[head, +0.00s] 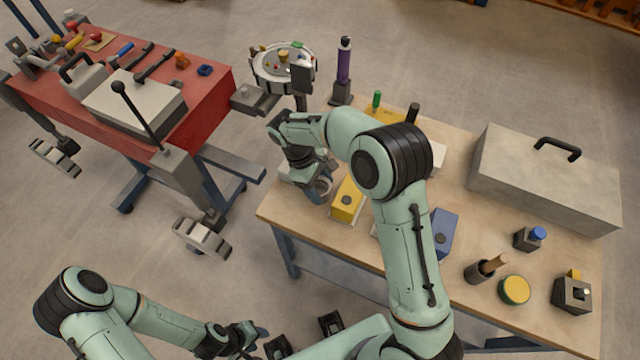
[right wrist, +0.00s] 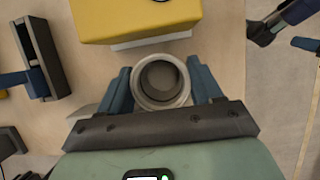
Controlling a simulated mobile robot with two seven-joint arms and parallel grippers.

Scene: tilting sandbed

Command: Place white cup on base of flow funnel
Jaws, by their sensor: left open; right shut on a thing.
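In the right wrist view, a round, pale grey-white cup (right wrist: 161,82) is seen from above, with a hollow middle. The two blue fingers of my right gripper (right wrist: 160,88) are closed on its sides. In the head view my right gripper (head: 320,190) is low over the table's left end, beside a yellow block (head: 347,199), and the cup is mostly hidden by the wrist. My left gripper (head: 240,338) is open and empty at the bottom, away from the table. I cannot tell for sure which thing is the flow funnel.
The wooden table (head: 560,262) also holds a blue block (head: 441,232), a large grey box (head: 545,178) and several small pieces at right. A red bench (head: 215,92) stands at left. A round white tray (head: 262,75) with small coloured things is behind the right gripper.

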